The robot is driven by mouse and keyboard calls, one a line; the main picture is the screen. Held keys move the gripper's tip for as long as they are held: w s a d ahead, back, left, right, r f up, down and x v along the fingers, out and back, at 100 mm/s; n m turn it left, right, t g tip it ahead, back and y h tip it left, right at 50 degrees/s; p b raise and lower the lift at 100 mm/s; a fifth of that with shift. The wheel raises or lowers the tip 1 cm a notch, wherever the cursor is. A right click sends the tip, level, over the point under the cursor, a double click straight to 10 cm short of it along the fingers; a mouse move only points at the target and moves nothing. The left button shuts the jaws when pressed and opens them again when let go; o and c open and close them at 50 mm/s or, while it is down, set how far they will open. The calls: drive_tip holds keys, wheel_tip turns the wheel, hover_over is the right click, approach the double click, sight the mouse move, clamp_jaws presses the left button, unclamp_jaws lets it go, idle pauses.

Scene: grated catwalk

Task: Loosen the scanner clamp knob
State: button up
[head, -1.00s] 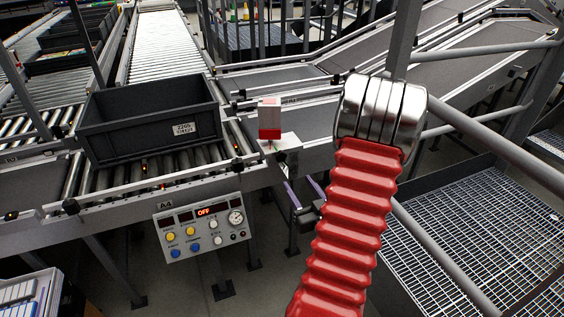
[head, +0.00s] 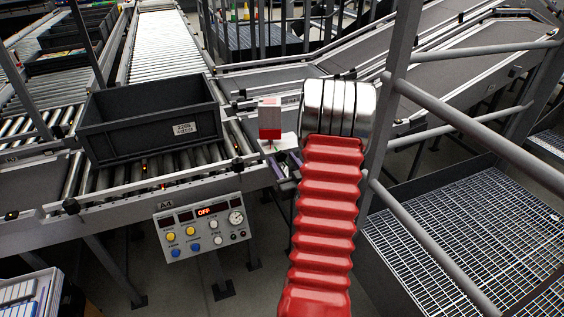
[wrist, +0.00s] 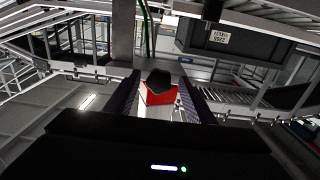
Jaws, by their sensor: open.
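The red and pale scanner (head: 269,120) stands on a light bracket (head: 277,143) at the conveyor's edge in the head view. In the wrist view the scanner's red body (wrist: 158,97) shows between my fingers, with a black faceted knob (wrist: 159,78) in front of it. My gripper (wrist: 160,88) is open, with one dark purple finger on each side of the knob; I cannot tell whether either touches it. In the head view my gripper (head: 284,164) is just below the bracket, partly hidden by my red arm sleeve. The knob cannot be made out there.
A dark tote (head: 150,118) sits on the rollers left of the scanner. A control panel (head: 203,228) reading OFF hangs below the conveyor edge. Grey railings (head: 440,115) and a grated walkway (head: 480,235) lie to the right of my arm.

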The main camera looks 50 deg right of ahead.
drive_tip(key=shift+w+d, duration=0.2)
drive_tip(key=shift+w, duration=0.2)
drive_tip(key=shift+c, duration=0.2)
drive_tip(key=c, duration=1)
drive_tip(key=shift+a+m, duration=0.1)
drive_tip(key=shift+m, duration=0.6)
drive_tip(key=o, duration=1)
